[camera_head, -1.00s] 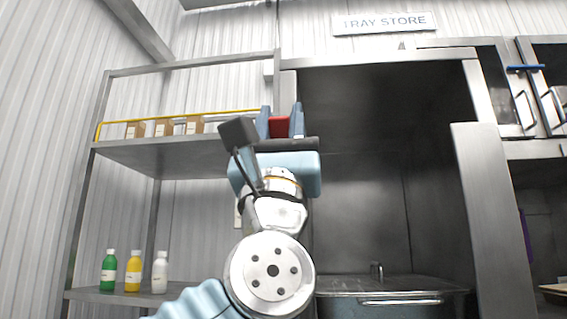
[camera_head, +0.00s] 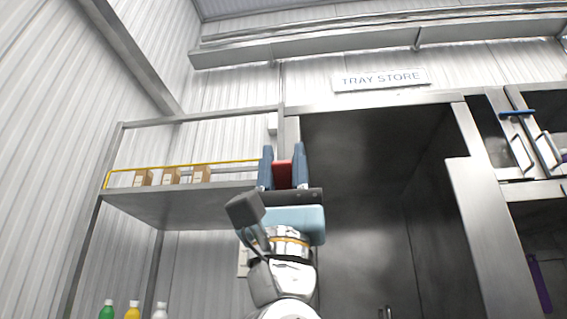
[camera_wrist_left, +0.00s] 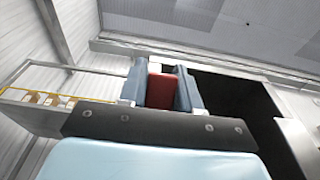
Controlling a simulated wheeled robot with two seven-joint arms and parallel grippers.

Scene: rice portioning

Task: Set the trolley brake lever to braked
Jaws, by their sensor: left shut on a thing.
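My left gripper (camera_head: 283,166) is raised in front of the shelf and the tray store opening. Its two blue-grey fingers are shut on a red block-like thing (camera_head: 283,175). The red thing also shows between the fingers in the left wrist view (camera_wrist_left: 160,90). Whether it is part of a lever cannot be told. I see no trolley and no brake lever that I can make out. My right gripper is not in view.
A metal shelf (camera_head: 165,206) with several small boxes (camera_head: 171,175) behind a yellow rail is at the left. Bottle tops (camera_head: 132,310) show below it. The dark tray store (camera_head: 370,150) stands open, its sign (camera_head: 380,79) above. A cabinet with a blue handle (camera_head: 516,113) is at the right.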

